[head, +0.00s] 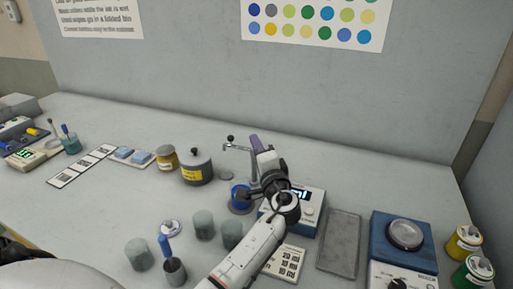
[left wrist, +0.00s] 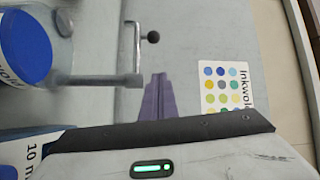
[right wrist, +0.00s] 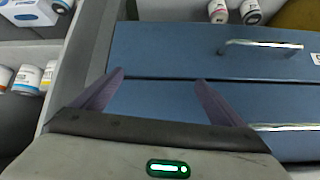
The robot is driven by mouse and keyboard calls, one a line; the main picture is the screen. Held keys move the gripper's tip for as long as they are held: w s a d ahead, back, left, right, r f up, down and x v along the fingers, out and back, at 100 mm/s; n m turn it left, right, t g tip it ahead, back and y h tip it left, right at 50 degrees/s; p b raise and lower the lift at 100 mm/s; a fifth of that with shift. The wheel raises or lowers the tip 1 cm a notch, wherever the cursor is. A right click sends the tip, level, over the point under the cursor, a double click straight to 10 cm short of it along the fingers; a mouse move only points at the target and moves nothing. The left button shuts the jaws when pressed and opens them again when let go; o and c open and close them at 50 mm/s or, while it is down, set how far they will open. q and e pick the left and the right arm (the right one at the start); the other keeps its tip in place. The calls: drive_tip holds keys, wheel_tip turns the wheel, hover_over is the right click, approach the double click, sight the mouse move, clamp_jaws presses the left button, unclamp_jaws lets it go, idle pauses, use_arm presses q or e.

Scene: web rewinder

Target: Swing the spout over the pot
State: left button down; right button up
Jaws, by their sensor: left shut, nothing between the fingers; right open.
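The spout (head: 236,146) is a thin metal arm with a dark knob at its left end, above the bench. It also shows in the left wrist view (left wrist: 90,79), with its dark knob at the top. A small blue pot (head: 240,193) stands below, partly hidden by my left arm. My left gripper (head: 256,142) is shut and empty, close to the spout; its purple fingers (left wrist: 157,98) show beside the spout's bar, and I cannot tell whether they touch it. My right gripper (right wrist: 158,88) is open and empty, away from the bench top, facing blue drawers.
A blue-sided device with a display (head: 309,207) stands behind my left arm. Grey cups (head: 204,225) stand in front. A grey tray (head: 339,244) and a blue scale (head: 403,240) lie right.

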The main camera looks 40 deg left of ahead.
sight(240, 147)
use_arm(q)
drive_tip(key=a, duration=0.2)
drive_tip(key=a+p, duration=0.2)
drive_tip(key=a, duration=0.1)
drive_tip(key=shift+s+a+f, duration=0.2)
drive_tip(key=shift+s+a, duration=0.1)
